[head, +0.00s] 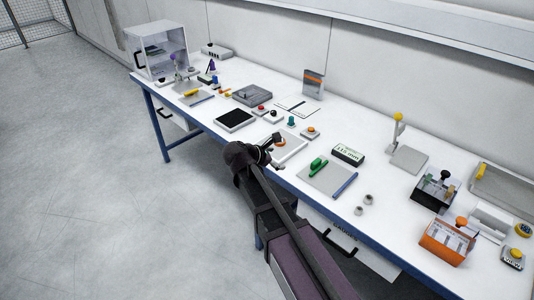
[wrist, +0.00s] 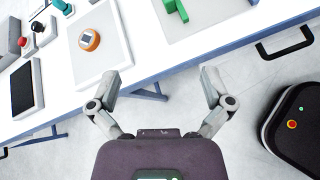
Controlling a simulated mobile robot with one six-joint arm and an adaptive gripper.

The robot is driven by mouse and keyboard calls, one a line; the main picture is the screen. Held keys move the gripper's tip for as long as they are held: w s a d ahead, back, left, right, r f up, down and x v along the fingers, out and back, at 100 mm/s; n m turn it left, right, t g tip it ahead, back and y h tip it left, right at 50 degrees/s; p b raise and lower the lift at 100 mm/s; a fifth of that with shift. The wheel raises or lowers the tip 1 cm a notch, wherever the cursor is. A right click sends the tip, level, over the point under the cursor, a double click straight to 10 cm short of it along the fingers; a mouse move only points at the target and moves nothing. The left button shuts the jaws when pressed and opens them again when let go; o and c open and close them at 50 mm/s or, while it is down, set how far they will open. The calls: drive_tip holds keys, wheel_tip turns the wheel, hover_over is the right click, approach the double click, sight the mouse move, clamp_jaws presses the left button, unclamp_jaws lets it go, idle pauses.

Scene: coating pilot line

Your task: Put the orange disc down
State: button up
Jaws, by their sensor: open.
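The orange disc (wrist: 89,40) lies flat on a pale square plate (wrist: 101,72) near the table's front edge, with a small dark square on its top. In the head view the disc (head: 280,142) shows just beyond my gripper (head: 268,151), on the plate (head: 292,152). In the wrist view my gripper (wrist: 160,77) is open and empty, its two fingers spread wide. The disc is up and left of the left finger, apart from it. The fingers point over the table's front edge.
A grey mat (head: 326,178) with a green object (head: 318,163) and a blue bar (head: 345,185) lies right of the plate. A black-topped pad (head: 235,119) lies to the left. An orange button box (head: 310,132) stands behind the plate.

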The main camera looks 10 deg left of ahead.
drive_tip(key=s+d+f+m+g+y, duration=0.35)
drive_tip(key=s+d+m, duration=0.35)
drive_tip(key=d+m, duration=0.35)
drive_tip(key=s+d+f+m+g+y, duration=0.4)
drive_tip(key=s+d+m, duration=0.3)
drive_tip(key=d+m, duration=0.35)
wheel_tip(320, 180, down, 11)
drive_tip(key=s+d+m+b, duration=0.1)
drive_tip(key=s+m+b, duration=0.1)
drive_tip(key=b, duration=0.8)
drive_tip(key=shift+s+d, duration=0.2)
drive_tip(key=shift+s, duration=0.1)
drive_tip(key=shift+g+y, duration=0.25)
